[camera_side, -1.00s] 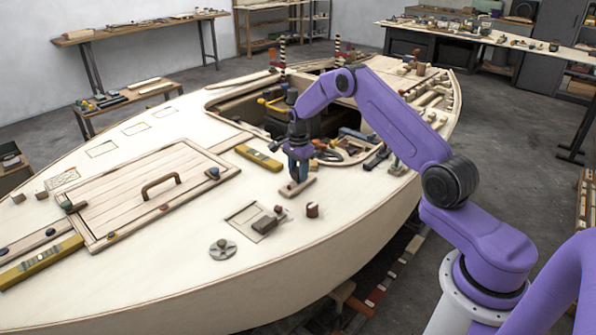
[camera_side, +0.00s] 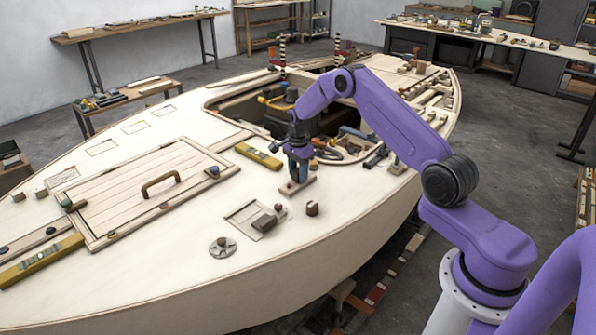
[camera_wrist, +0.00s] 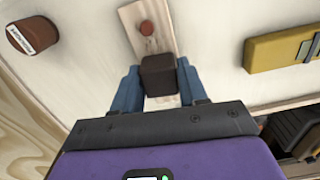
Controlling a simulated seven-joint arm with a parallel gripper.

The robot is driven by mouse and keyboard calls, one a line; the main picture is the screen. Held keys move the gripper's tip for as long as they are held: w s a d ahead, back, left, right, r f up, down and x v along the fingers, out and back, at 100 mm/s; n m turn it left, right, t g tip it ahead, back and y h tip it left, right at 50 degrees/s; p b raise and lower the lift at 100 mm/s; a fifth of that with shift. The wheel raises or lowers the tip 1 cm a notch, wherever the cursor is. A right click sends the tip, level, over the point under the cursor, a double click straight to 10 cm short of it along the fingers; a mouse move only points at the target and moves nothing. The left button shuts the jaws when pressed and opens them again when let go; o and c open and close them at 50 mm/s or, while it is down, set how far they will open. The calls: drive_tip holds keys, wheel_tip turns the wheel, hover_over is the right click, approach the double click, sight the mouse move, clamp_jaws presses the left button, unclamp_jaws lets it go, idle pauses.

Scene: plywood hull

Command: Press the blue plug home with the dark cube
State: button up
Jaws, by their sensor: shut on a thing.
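The dark cube (camera_wrist: 158,76) is held between the two blue fingers of my gripper (camera_wrist: 158,88) in the wrist view. It is over a pale wooden strip (camera_wrist: 137,17), and I cannot tell whether it touches anything below. A reddish-brown round plug (camera_wrist: 147,28) stands on the strip just beyond the cube. The blue plug cannot be made out; the cube and fingers cover part of the strip. In the side view my gripper (camera_side: 298,168) points down over the same strip (camera_side: 309,184) on the pale deck.
A brown round piece with a label (camera_wrist: 33,35) stands beside the strip, also seen in the side view (camera_side: 312,209). A yellow level (camera_side: 258,157) lies to the left. A dark block (camera_side: 264,222) and a round metal fitting (camera_side: 222,247) lie nearer on the deck.

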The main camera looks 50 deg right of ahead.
drive_tip(key=shift+f, duration=0.5)
idle(0.6)
drive_tip(key=shift+r, duration=2.35)
